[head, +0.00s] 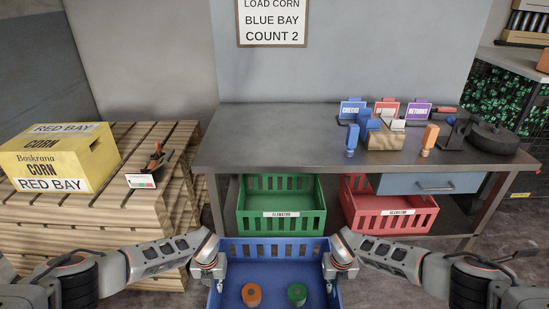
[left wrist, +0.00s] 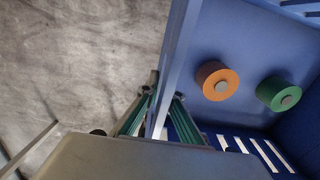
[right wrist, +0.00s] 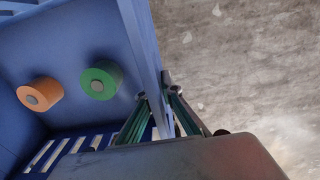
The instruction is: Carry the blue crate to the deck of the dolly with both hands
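The blue crate (head: 290,262) is at the bottom middle of the head view, open side up, with slotted walls. An orange roll (head: 251,294) and a green roll (head: 297,293) lie on its floor; both also show in the wrist views. My left gripper (head: 214,268) has its fingers on both faces of the crate's left wall, shut on it. My right gripper (head: 334,267) is shut on the opposite wall in the same way. Bare floor shows beside the crate in both wrist views. How high the crate is cannot be told. No dolly is seen.
A grey workbench (head: 290,143) stands ahead. A green crate (head: 281,210) and a red crate (head: 388,212) sit on its lower shelf. Stacked wooden pallets (head: 95,235) with a yellow corn box (head: 60,155) stand at the left.

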